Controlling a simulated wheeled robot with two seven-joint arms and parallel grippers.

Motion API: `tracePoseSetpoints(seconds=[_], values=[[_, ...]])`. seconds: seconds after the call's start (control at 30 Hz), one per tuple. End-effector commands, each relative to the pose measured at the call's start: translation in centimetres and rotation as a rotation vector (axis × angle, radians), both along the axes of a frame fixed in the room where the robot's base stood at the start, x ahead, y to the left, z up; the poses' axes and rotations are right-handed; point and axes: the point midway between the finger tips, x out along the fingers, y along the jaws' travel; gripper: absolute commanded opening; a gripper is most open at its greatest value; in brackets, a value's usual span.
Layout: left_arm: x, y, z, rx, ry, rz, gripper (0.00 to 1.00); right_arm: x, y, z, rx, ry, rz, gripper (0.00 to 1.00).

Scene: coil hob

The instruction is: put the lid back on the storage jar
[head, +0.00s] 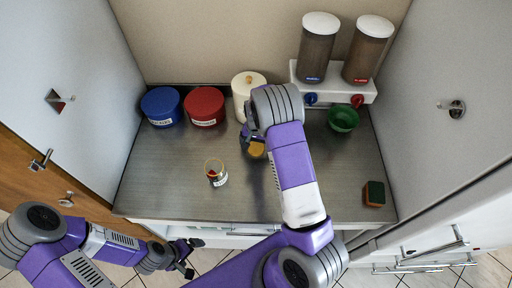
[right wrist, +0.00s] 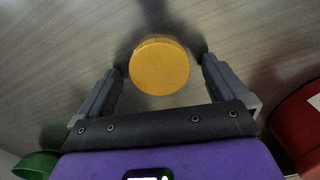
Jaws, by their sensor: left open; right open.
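The lid is a round orange-yellow disc (right wrist: 159,66) on the metal counter; part of it shows in the head view (head: 257,149), below my right gripper. My right gripper (head: 250,138) is open, with its fingers on either side of the lid; I cannot tell whether they touch it. The storage jar (head: 217,178) is a small clear jar with a label, standing open and upright on the counter, left of and nearer than the lid. My left gripper (head: 187,257) is open and empty in front of the counter's front edge.
A blue canister (head: 161,106), a red canister (head: 204,105) and a white canister (head: 246,88) stand along the back. A dispenser (head: 335,82) and green bowl (head: 343,118) are at back right, a sponge (head: 374,194) at front right. The counter's left front is clear.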

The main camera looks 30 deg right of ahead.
Motion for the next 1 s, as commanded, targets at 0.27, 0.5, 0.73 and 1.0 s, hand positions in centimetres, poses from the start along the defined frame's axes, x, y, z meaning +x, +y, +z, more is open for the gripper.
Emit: tracePoseSetpoints(seconds=[0.27, 0.5, 0.73, 1.0], values=[[0.0, 0.0, 0.0, 0.0, 0.0, 0.0, 0.95, 0.0, 0.0, 0.0, 0.0, 0.0, 0.0, 0.92], [0.0, 0.0, 0.0, 0.0, 0.0, 0.0, 0.95, 0.0, 0.0, 0.0, 0.0, 0.0, 0.0, 0.56], [0.0, 0.0, 0.0, 0.0, 0.0, 0.0, 0.95, 0.0, 0.0, 0.0, 0.0, 0.0, 0.0, 0.41], [0.0, 0.0, 0.0, 0.0, 0.0, 0.0, 0.95, 0.1, 0.0, 2.2, 0.0, -0.004, 0.0, 0.41]])
